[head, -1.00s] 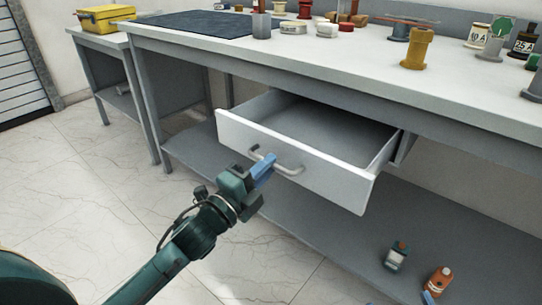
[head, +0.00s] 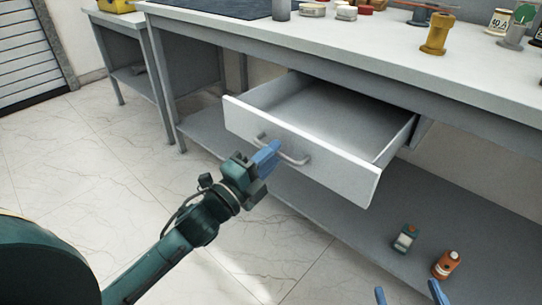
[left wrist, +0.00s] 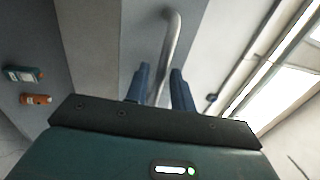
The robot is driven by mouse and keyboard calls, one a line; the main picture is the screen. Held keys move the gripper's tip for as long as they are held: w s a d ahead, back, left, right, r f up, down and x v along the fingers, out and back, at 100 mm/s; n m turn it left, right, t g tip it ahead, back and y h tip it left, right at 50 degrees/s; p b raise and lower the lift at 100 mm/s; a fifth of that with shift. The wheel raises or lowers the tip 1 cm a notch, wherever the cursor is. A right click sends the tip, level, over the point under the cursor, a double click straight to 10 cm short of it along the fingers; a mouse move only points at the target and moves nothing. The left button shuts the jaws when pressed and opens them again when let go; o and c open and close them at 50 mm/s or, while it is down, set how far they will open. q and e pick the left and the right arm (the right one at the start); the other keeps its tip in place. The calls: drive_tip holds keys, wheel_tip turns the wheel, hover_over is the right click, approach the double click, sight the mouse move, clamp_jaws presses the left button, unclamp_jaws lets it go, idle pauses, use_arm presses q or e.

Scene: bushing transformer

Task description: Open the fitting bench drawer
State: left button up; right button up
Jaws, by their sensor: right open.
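The white bench drawer (head: 300,150) stands pulled out under the grey worktop, its inside visible and empty. Its grey bar handle (head: 294,158) is on the front face.
The worktop (head: 375,50) carries a dark mat (head: 215,8), a yellow bushing part (head: 437,35) and several small parts. A green bottle (head: 405,238) and an orange bottle (head: 446,264) stand on the lower shelf. Tiled floor (head: 90,160) at left is clear.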

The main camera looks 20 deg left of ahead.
use_arm(q)
drive_tip(key=shift+o, duration=0.6)
drive_tip(key=p+v, duration=0.1)
drive_tip(key=v, duration=1.2)
use_arm(e)
drive_tip(key=shift+d+g+h, duration=0.15)
drive_tip(key=shift+g+h, duration=0.15)
drive_tip(key=shift+g, duration=0.1)
use_arm(q)
drive_tip(key=shift+s, duration=0.1)
